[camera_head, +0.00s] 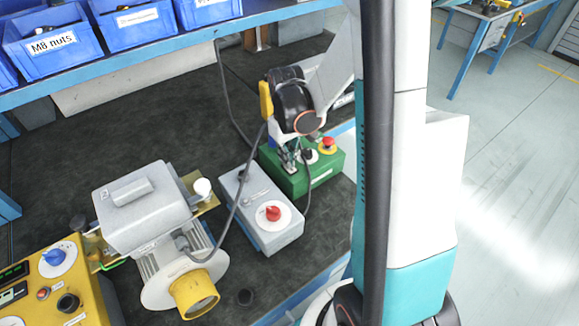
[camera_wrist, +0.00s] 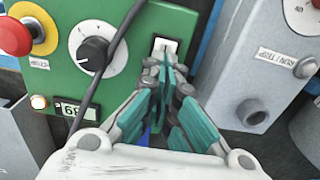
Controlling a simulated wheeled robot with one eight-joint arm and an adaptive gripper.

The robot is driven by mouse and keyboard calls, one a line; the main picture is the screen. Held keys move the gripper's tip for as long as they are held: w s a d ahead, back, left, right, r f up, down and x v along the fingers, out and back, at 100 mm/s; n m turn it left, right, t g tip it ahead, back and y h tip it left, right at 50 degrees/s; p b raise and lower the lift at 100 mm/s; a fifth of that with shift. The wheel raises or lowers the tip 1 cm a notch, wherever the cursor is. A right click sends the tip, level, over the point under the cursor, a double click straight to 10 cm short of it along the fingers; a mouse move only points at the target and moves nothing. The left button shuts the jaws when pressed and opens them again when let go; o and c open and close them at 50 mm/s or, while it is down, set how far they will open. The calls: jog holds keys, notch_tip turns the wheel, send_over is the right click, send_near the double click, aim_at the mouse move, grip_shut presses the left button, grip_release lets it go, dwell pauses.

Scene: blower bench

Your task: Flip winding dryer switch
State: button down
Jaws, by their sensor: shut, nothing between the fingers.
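A green control box (camera_head: 322,178) stands on the bench below my gripper (camera_head: 294,160). It fills much of the wrist view (camera_wrist: 112,22), with a small white rocker switch (camera_wrist: 165,45) on its face. My gripper (camera_wrist: 168,68) is shut and empty, its teal fingertips together right beside the switch. I cannot tell whether the tips touch it, and they cover its lower part. A black dial (camera_wrist: 93,53) and a red mushroom button (camera_wrist: 14,36) on a yellow base sit left of the switch.
A grey box with a red knob (camera_head: 272,213) stands left of the green box. A motor (camera_head: 150,212) and a yellow console (camera_head: 62,288) are farther left. A dark cable (camera_wrist: 122,42) crosses the green box's face. Blue bins (camera_head: 52,46) sit on the shelf above.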

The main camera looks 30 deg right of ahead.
jog(key=shift+f, duration=0.3)
jog(key=shift+r, duration=0.1)
jog(key=shift+r+p, duration=2.3)
jog(key=shift+r, duration=1.15)
